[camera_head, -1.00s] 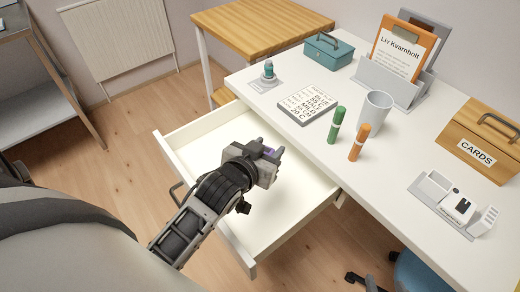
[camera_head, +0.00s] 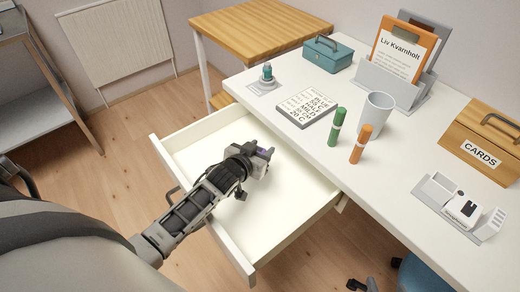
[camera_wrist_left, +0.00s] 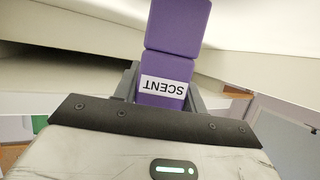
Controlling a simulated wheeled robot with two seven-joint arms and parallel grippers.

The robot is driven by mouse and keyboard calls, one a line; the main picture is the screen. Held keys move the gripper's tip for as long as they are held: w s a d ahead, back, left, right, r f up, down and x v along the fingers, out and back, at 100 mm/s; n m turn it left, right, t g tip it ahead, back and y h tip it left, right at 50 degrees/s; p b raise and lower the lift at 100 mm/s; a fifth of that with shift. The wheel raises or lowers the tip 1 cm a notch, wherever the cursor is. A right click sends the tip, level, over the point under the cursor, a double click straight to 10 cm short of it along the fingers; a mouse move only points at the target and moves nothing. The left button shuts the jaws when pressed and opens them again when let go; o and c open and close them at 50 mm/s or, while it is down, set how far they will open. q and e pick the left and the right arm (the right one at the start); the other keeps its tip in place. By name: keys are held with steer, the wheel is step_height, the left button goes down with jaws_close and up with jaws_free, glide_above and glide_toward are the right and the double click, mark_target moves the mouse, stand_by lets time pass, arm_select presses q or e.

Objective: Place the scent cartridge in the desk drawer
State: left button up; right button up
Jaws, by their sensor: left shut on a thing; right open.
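The scent cartridge (camera_wrist_left: 178,40) is a purple block with a white label reading SCENT, seen large in the left wrist view. My left gripper (camera_head: 266,153) is shut on it; only a bit of purple shows between the fingers in the head view. The desk drawer (camera_head: 285,215) is white, pulled open and empty apart from my gripper over it. The gripper is over or inside the drawer's middle; I cannot tell whether the cartridge touches the floor of the drawer. My right gripper is not in view.
The white desk top (camera_head: 400,205) holds a green marker (camera_head: 336,127), an orange marker (camera_head: 360,144), a grey cup (camera_head: 375,115), a lettered board (camera_head: 306,107), a teal box (camera_head: 327,55) and a wooden CARDS box (camera_head: 482,140). The drawer's front and side walls surround my gripper.

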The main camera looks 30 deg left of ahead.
arm_select(q)
steer(key=o, duration=1.2)
steer(key=shift+f, duration=0.1)
steer(key=shift+c, duration=0.2)
steer(key=shift+s+r, duration=0.1)
steer(key=shift+r, duration=0.15)
steer(key=p+v, duration=0.1)
steer(key=v, duration=0.6)
steer(key=shift+s, duration=0.15)
